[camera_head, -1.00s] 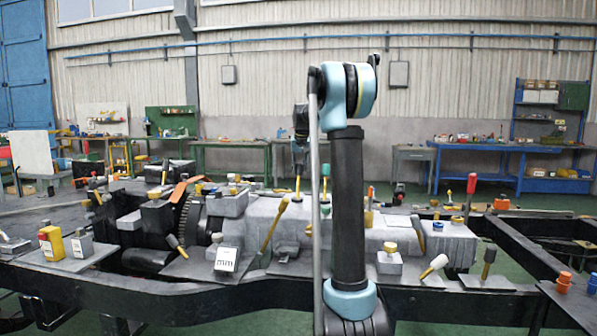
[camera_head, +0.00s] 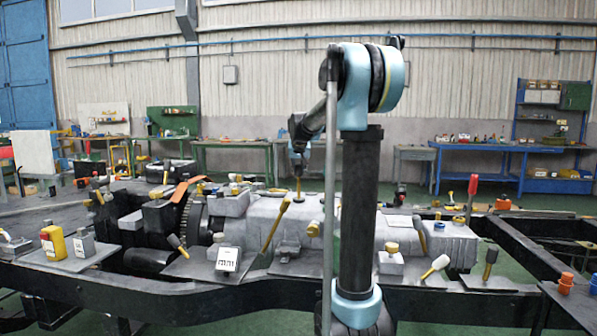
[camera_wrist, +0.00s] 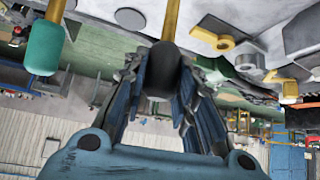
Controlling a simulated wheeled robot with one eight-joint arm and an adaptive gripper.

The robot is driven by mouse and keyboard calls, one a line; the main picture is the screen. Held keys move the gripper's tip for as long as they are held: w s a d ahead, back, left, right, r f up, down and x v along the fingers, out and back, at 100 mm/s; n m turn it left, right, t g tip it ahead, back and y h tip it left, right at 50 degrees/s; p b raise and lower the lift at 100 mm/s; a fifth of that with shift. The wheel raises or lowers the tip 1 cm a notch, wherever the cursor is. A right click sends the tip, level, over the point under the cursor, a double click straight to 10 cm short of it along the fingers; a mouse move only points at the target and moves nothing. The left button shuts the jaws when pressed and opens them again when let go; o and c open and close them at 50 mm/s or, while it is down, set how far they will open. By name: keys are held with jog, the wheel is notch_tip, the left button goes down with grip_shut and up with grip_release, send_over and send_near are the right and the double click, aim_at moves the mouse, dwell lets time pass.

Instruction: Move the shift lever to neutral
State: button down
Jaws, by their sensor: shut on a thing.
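My gripper (camera_wrist: 160,68) is shut on the dark knob (camera_wrist: 162,78) of an upright lever in the wrist view, one finger on each side. The lever's yellow rod (camera_wrist: 171,20) runs away from the knob. In the head view my gripper (camera_head: 298,168) is over the grey gearbox housing (camera_head: 262,208), at the top of the thin yellow rod (camera_head: 298,189). The knob is hard to make out there, and I cannot read the lever's gear position.
A tilted yellow lever (camera_head: 275,225) stands in front of the held one. In the wrist view a green-handled lever (camera_wrist: 43,48) is close at the left.

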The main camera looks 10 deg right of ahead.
jog(key=c, duration=1.3)
grip_release()
jog(key=shift+s, duration=0.1)
jog(key=d+v, duration=0.1)
jog(key=v, duration=1)
jog(key=shift+s+a+r, duration=0.2)
jog(key=shift+a+r, duration=0.15)
jog(key=shift+a, duration=0.15)
